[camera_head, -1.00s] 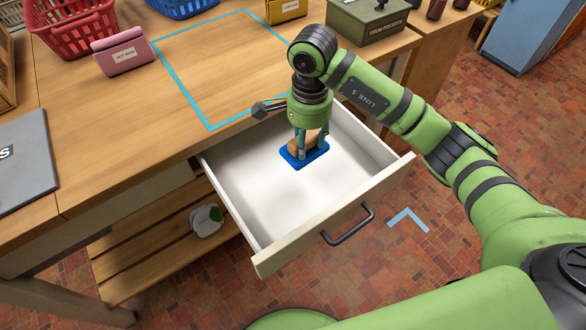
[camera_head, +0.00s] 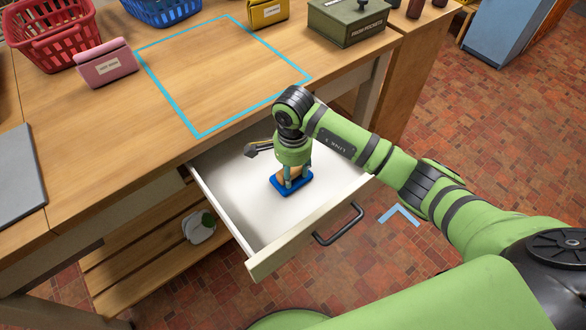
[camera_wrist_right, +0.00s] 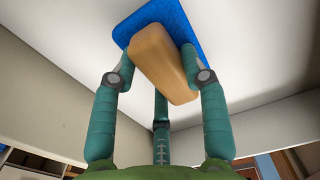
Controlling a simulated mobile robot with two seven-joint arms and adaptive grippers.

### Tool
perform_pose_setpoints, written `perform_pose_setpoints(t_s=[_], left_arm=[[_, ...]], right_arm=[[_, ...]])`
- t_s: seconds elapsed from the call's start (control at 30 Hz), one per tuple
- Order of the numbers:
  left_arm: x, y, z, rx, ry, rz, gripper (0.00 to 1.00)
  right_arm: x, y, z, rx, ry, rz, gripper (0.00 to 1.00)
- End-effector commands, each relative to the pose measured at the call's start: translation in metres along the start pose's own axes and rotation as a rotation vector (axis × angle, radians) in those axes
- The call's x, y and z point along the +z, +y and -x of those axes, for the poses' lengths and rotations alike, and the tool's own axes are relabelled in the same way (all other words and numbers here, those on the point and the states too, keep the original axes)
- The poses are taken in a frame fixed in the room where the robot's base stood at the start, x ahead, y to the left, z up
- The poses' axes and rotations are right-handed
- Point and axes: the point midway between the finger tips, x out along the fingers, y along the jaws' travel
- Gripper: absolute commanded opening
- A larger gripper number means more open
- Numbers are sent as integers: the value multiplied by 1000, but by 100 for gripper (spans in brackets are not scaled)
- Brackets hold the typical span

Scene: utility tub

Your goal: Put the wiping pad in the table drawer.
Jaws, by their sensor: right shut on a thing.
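The wiping pad has a blue base (camera_head: 304,184) and a tan block handle; it also shows in the right wrist view (camera_wrist_right: 160,62). My right gripper (camera_head: 292,182) points down inside the open table drawer (camera_head: 250,215), with its fingers shut on the tan handle. The pad is within the drawer walls, low over the white floor. I cannot tell for sure whether its base touches the floor. The drawer's front has a dark handle (camera_head: 338,224). My left gripper is not in view.
The wooden table (camera_head: 100,130) has a cyan taped outline (camera_head: 170,95), a pink pouch (camera_head: 106,66), a red basket (camera_head: 55,35), a blue basket (camera_head: 165,10) and a green box (camera_head: 347,20). A slatted shelf (camera_head: 140,262) lies below. The drawer floor around the pad looks clear.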

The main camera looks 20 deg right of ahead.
Motion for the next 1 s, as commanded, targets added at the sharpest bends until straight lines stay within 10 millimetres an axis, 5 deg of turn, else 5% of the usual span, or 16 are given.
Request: perform_pose_setpoints(t_s=[0.17,0.2,0.23,0.7,1.0], left_arm=[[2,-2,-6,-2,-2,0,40],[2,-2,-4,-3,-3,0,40],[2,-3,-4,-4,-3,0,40],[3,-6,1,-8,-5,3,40],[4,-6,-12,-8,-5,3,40]], right_arm=[[-1,0,-5,-1,1,0,19],[0,0,-3,-1,1,-1,57],[0,0,-3,0,1,-1,68],[0,0,4,-1,0,0,68],[-1,-2,63,-6,2,1,68]])
